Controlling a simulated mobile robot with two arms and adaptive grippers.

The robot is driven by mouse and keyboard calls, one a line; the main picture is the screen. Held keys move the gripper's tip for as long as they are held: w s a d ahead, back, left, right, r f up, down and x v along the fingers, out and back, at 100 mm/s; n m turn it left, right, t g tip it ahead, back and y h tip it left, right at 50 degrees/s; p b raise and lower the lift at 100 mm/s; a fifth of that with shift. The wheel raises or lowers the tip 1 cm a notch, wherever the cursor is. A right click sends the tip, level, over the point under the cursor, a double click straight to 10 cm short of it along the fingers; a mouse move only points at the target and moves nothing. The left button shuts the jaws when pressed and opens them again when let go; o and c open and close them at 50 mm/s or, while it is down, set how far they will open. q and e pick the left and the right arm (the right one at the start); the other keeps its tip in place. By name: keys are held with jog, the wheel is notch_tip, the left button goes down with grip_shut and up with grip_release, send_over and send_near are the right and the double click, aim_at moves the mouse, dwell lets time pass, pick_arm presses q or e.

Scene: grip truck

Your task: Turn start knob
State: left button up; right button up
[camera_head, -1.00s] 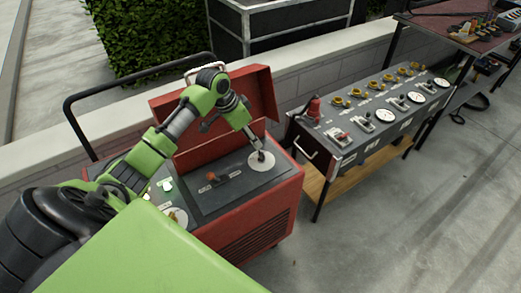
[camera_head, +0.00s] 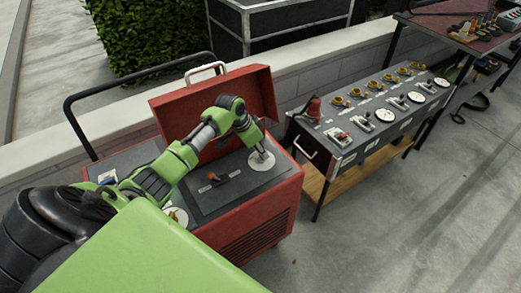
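A red machine (camera_head: 270,205) with a raised red lid (camera_head: 240,100) has a dark control panel (camera_head: 225,195) on top. A round white plate (camera_head: 268,166) lies at the panel's right end; a knob there is mostly hidden by my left gripper. My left arm comes in from the left over the panel. My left gripper (camera_head: 260,157) points down onto the white plate; its fingers are too small and dark to tell whether they are shut on the knob. A red-orange switch (camera_head: 214,177) sits mid-panel. My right gripper is out of view.
A second round white plate (camera_head: 178,214) lies at the panel's near left, partly hidden. A long console (camera_head: 375,115) with gauges and yellow fittings stands to the right. A low wall (camera_head: 290,85) runs behind. The paved floor at right is clear.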

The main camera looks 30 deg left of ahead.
pick_arm(q)
jog(key=shift+c, duration=1.3)
jog(key=shift+r+p, duration=0.1)
jog(key=shift+p, duration=0.4)
jog(key=n+y+p, duration=0.1)
jog(key=n+p, duration=0.1)
jog(key=p, duration=0.1)
jog(key=n+y+p, duration=0.1)
jog(key=n+p, duration=0.2)
jog(key=p, duration=0.1)
jog(key=shift+d+r, duration=0.2)
jog(key=shift+f+n+y+p, duration=0.15)
jog(key=shift+n+y+p, duration=0.35)
jog(key=shift+n+p, duration=0.7)
jog(key=shift+f+n+y+p, duration=0.1)
jog(key=shift+n+y+p, duration=0.25)
jog(key=shift+n, duration=0.45)
jog(key=o, duration=1.1)
